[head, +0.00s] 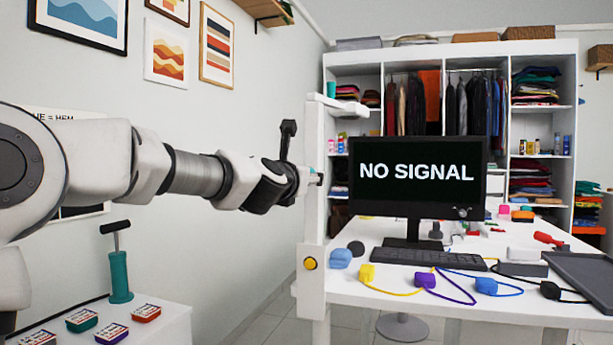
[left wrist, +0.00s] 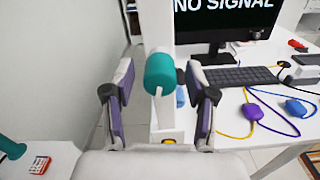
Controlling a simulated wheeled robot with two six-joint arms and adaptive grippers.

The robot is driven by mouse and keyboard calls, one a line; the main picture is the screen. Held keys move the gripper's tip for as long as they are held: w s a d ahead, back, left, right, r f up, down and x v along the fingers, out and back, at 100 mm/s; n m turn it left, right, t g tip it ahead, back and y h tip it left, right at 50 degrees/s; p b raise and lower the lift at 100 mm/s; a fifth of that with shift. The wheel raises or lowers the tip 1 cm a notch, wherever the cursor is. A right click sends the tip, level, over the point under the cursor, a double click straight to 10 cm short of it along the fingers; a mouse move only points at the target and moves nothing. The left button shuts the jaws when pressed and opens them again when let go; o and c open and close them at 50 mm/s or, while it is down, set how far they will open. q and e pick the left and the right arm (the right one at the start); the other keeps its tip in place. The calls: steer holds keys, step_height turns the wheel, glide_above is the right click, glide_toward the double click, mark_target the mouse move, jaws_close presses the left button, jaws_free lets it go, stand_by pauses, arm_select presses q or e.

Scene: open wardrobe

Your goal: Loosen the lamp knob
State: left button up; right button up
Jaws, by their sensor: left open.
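A teal cylindrical knob (left wrist: 160,73) shows in the left wrist view, in front of the white post (left wrist: 158,25) at the desk's left end. I take it for the lamp knob. My left gripper (left wrist: 160,93) is open, with one finger on each side of the knob and a gap on both sides. In the head view my left gripper (head: 303,180) reaches the post (head: 312,220) at mid height, and the knob is mostly hidden there. Whether the gripper touches the post cannot be told. My right gripper is in neither view.
A yellow button (head: 310,263) sits low on the post. The white desk (head: 430,305) holds a monitor (head: 418,195), a keyboard (head: 430,257) and coloured plugs with cables. A low white table (head: 165,325) at bottom left holds a teal-handled tool (head: 119,270) and small boxes.

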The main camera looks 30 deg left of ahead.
arm_select(q)
steer(key=m+p, duration=0.1)
steer(key=m, duration=0.1)
steer(key=m+p, duration=0.1)
steer(key=m, duration=0.2)
steer(key=m+p, duration=0.1)
steer(key=m, duration=0.2)
steer(key=shift+r, duration=0.25)
steer(key=m+p, duration=0.3)
steer(key=m, duration=0.3)
steer(key=shift+m, duration=0.3)
steer(key=shift+f+m+p, duration=0.15)
steer(key=shift+m+p, duration=0.45)
steer(key=shift+m, duration=0.3)
steer(key=shift+f, duration=0.1)
jaws_close()
